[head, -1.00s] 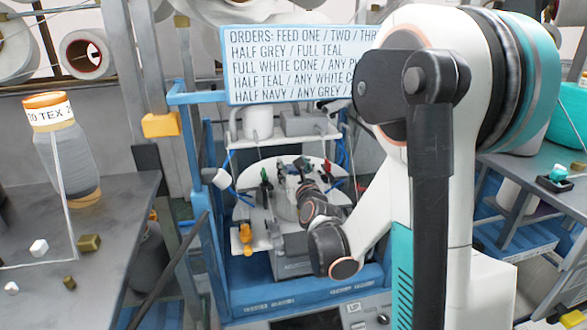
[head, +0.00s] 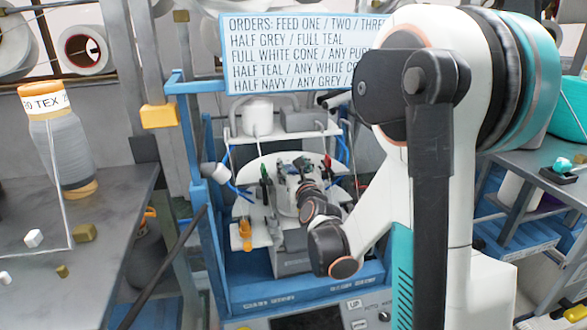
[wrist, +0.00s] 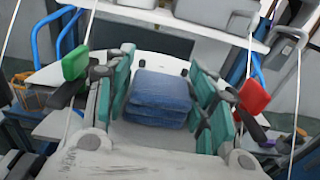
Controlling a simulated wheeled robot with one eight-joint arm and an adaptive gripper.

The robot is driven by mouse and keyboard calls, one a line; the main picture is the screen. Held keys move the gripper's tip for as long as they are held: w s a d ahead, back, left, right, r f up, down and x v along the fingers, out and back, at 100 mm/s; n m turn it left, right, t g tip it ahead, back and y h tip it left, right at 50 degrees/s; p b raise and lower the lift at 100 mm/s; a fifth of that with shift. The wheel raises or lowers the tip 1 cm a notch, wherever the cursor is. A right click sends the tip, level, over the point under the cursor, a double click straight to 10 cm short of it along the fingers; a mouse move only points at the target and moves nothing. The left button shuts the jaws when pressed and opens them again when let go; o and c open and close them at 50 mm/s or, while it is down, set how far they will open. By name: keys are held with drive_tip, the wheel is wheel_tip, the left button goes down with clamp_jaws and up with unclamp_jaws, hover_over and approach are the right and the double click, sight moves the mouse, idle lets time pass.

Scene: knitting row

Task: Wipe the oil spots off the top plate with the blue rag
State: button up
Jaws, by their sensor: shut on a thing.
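The blue rag (wrist: 158,98) is a thick folded pad between the teal finger pads of my gripper (wrist: 163,106) in the wrist view. My gripper is shut on it. The white top plate (wrist: 172,64) shows behind and around the rag, with small dark marks beside the rag's far edge; I cannot tell whether these are oil spots. Whether the rag touches the plate is unclear. In the head view, the pale plate (head: 252,168) sits inside the blue-framed machine, with my arm reaching over it and hiding part of it. The rag cannot be made out there.
A green part (wrist: 76,63) and a red part (wrist: 254,96) stand on either side of my gripper. Blue frame posts (head: 197,150) flank the machine. A grey worktable (head: 100,205) with a yarn cone (head: 62,150) is at left. An orders sign (head: 290,50) hangs above.

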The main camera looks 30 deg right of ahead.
drive_tip(key=shift+b+x, duration=0.4)
drive_tip(key=shift+x, duration=1.7)
drive_tip(key=shift+b+v, duration=0.5)
drive_tip(key=shift+v, duration=1.7)
drive_tip(key=shift+b+x, duration=0.4)
drive_tip(key=shift+x, duration=1.75)
drive_tip(key=shift+v, duration=2.1)
drive_tip(key=shift+b+x, duration=0.8)
drive_tip(key=shift+x, duration=1.3)
drive_tip(key=shift+v, duration=2.1)
drive_tip(key=shift+b+x, duration=0.65)
drive_tip(key=shift+x, duration=1.45)
